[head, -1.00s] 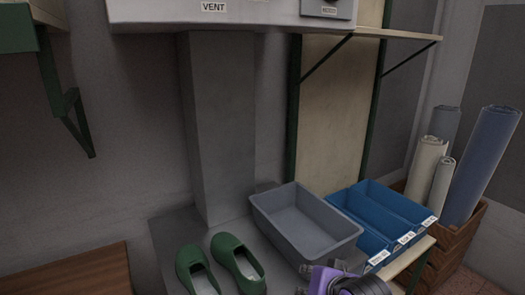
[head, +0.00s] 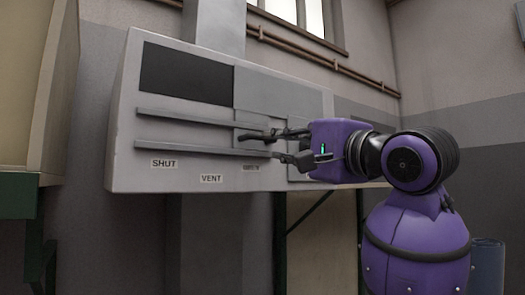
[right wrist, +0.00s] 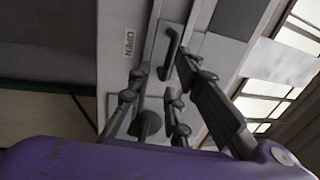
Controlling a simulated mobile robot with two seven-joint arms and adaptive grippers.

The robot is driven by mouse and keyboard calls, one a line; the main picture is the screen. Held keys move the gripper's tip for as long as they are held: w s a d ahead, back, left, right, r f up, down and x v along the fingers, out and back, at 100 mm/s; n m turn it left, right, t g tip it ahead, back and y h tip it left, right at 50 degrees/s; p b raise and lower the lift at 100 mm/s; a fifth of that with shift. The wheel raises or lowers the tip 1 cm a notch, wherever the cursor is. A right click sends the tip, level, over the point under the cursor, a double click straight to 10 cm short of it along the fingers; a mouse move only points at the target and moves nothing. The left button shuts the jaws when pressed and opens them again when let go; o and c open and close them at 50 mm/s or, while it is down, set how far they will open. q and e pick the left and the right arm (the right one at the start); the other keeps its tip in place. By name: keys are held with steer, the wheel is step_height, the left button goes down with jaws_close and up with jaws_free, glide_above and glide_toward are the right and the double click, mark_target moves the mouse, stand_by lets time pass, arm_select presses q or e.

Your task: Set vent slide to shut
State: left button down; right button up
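The vent slide (head: 284,95) is a grey plate in two rails on a hood, at the right part of its track. A dark opening (head: 187,72) shows to its left. A dark bar handle (head: 258,137) stands out at the slide's lower left; it also shows in the right wrist view (right wrist: 172,50). My right gripper (head: 278,147) is open at the handle, its fingers spread above and below. In the right wrist view the handle lies ahead, between the fingers (right wrist: 168,85); I cannot tell if they touch it. My left gripper is out of view.
A SHUT label (head: 164,163) is under the rail at left, a VENT label (head: 211,178) lower down. An OPEN label (right wrist: 129,42) shows in the right wrist view. A green-framed shelf (head: 20,195) stands at far left. The rail left of the handle is clear.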

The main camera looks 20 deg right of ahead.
mark_target(258, 139)
steer(key=x, duration=0.3)
steer(key=r+x, duration=0.1)
steer(key=x, duration=0.3)
steer(key=shift+w+a+r, duration=0.1)
steer(key=shift+a+r, duration=0.1)
steer(key=shift+a, duration=0.05)
steer(key=shift+c, duration=0.4)
jaws_close()
